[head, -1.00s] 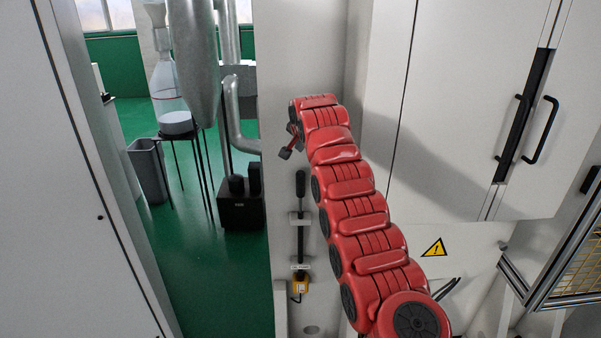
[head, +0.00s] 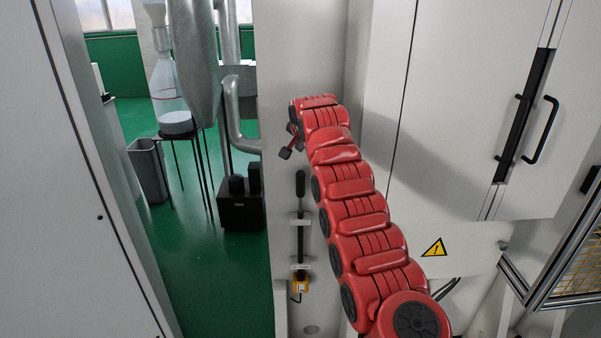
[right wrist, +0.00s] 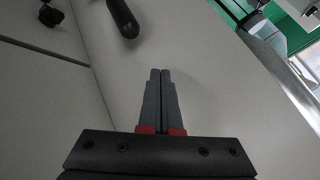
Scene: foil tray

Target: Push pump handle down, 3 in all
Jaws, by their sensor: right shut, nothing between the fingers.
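The pump handle (head: 300,185) is a black upright lever with a thick grip on a white panel. Its lower end meets a small yellow pump part (head: 301,284) under a white label. My right gripper (head: 286,153) is above the handle's top and slightly left of it, apart from it. In the right wrist view the right gripper (right wrist: 160,72) is shut and empty, its two grey fingers together. The handle's black grip (right wrist: 125,20) shows beyond the fingertips, up and to the left, not touched. My left gripper is not in view.
A white cabinet with black door handles (head: 541,130) stands at the right, with a yellow warning sign (head: 434,247) below. A grey bin (head: 149,170) and a black box (head: 241,206) stand on the green floor at the left. A white panel edge closes the far left.

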